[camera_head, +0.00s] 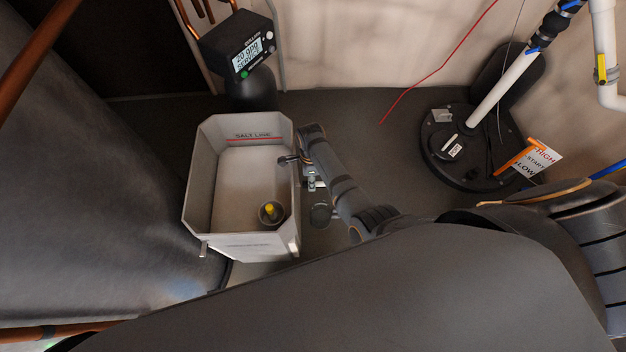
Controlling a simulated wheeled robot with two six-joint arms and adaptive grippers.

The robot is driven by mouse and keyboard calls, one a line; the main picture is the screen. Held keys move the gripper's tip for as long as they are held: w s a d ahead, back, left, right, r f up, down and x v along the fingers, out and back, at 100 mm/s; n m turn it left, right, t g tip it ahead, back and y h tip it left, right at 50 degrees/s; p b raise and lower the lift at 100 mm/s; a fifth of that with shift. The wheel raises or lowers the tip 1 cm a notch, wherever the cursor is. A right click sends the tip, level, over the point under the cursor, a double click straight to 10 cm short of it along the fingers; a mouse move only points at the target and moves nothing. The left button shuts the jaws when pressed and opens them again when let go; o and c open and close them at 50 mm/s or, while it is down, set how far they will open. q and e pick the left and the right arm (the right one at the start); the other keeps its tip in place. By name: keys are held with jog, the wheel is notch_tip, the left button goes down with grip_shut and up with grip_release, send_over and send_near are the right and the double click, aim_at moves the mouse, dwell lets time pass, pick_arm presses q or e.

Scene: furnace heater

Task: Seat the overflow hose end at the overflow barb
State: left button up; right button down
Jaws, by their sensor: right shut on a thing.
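The open pale tank (191,190) marked "SALT LINE" stands left of centre. My right arm reaches to its right wall. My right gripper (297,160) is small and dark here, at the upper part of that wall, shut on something. What it holds is too small to make out; I cannot tell whether it is the overflow hose end. A small pale stub (204,248) sticks out at the tank's near left corner; I cannot tell whether it is the overflow barb. My left gripper is not in view.
A round well with a yellow top (270,210) stands inside the tank. A black control head (240,45) is behind it. A large grey cylinder (80,190) fills the left. A dark round sump lid (450,150) with a white pipe is at right.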

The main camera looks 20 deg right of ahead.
jog(key=shift+w+a, duration=0.25)
jog(key=shift+a, duration=0.6)
jog(key=shift+w+a, duration=0.1)
jog(key=shift+a, duration=0.35)
jog(key=shift+a+r, duration=0.1)
jog(key=shift+w, duration=0.1)
jog(key=shift+r, duration=0.1)
jog(key=shift+d, duration=0.2)
jog(key=shift+p, duration=0.3)
